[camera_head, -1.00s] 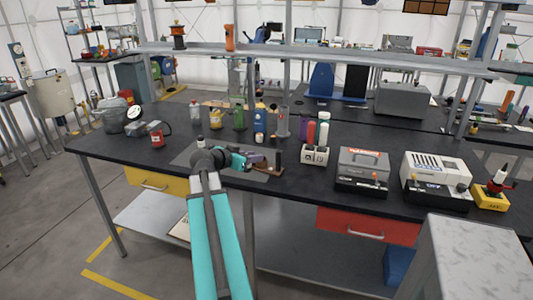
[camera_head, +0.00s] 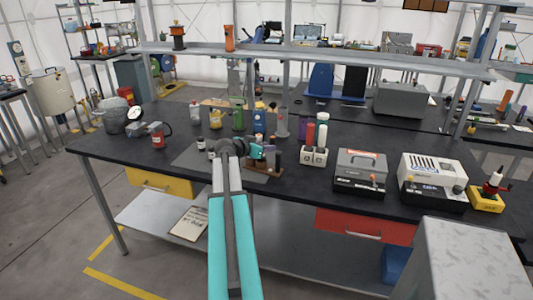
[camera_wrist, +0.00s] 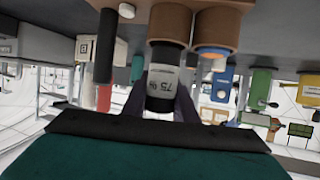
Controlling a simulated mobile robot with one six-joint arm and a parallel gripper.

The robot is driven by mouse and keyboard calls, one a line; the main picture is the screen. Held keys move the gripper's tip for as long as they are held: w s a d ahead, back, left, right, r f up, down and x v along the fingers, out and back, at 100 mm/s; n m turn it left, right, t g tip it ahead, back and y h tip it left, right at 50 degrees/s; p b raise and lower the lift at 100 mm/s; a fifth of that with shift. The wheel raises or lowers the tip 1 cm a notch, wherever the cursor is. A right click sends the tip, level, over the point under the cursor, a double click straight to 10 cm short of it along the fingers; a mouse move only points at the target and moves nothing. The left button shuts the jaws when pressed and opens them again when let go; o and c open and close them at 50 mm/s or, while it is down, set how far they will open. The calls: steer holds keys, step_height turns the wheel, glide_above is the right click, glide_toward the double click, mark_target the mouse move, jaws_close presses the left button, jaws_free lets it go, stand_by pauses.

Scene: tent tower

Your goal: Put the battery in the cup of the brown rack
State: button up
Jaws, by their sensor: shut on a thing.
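In the wrist view the scene appears upside down. My gripper (camera_wrist: 160,108) has purple fingers shut on a dark battery (camera_wrist: 163,78) with a pale label reading "75". The brown rack (camera_wrist: 168,22) is at the top of that view, with two round cups side by side. The battery's far end meets the mouth of the left cup in the picture; I cannot tell whether it is inside. In the head view my gripper (camera_head: 268,154) is over the brown rack (camera_head: 262,171) on the grey mat. The battery is too small to make out there.
Bottles, including a green one (camera_head: 238,119), stand behind. A grey box (camera_head: 361,174) is farther right.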

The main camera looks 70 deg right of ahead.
stand_by(0.3)
steer(key=shift+f+p, duration=0.6)
steer(key=shift+f, duration=1.15)
steer(key=shift+f+b, duration=0.15)
steer(key=shift+b, duration=0.15)
steer(key=o, duration=1.1)
steer(key=shift+r+p, duration=0.25)
steer(key=shift+p, duration=0.15)
